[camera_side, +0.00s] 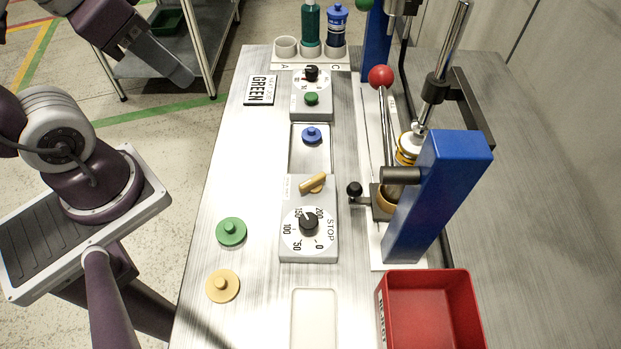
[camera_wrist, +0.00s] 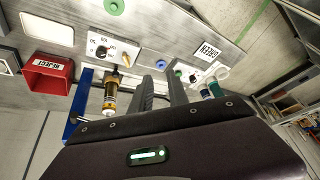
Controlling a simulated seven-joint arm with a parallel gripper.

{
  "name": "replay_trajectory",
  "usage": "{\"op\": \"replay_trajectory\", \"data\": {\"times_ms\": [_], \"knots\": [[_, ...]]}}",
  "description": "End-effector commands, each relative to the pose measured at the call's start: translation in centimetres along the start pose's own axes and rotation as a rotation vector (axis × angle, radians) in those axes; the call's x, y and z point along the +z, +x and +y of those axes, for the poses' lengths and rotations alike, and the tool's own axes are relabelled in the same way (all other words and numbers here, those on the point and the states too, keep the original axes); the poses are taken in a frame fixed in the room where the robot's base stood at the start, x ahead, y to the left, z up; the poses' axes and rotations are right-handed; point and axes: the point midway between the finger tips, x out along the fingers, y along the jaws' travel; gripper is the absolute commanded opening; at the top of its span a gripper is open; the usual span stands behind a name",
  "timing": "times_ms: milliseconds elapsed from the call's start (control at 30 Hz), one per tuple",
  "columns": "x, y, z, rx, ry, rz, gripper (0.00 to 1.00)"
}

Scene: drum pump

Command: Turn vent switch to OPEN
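No label reading vent or OPEN is legible, so I cannot be sure which control is the vent switch. A tan lever (camera_side: 312,184) sits diagonally on a grey box, above a black pointer knob (camera_side: 309,223) on a numbered dial with a STOP mark. The tan lever also shows in the wrist view (camera_wrist: 126,60). A second grey box further back carries a black knob with a red mark (camera_side: 311,73) and a green button (camera_side: 312,98). My gripper (camera_wrist: 161,78) is open and empty, its two fingers apart above the table. It is out of the side view.
A blue-framed press (camera_side: 436,190) with a red ball lever (camera_side: 380,76) stands right of the boxes. A red bin (camera_side: 430,310) is at the front right. Green (camera_side: 231,232) and yellow (camera_side: 222,286) discs lie left. Bottles stand in a back rack (camera_side: 285,47).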

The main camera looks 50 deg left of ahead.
Motion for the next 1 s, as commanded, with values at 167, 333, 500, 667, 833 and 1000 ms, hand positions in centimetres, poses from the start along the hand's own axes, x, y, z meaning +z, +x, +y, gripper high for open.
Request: {"op": "replay_trajectory", "data": {"times_ms": [167,333,500,667,833,1000], "knots": [[-2.8,4.8,2.0,0.021,0.465,-0.162,0.00],[-4.3,10.8,6.1,0.237,0.985,-0.250,0.00],[-4.5,14.8,10.8,0.513,1.342,-0.179,0.00],[-4.7,16.1,13.5,0.661,1.493,-0.078,0.00],[-4.8,16.3,14.2,0.693,1.529,-0.046,0.00],[-4.8,16.2,14.1,0.691,1.528,-0.049,0.00]]}}
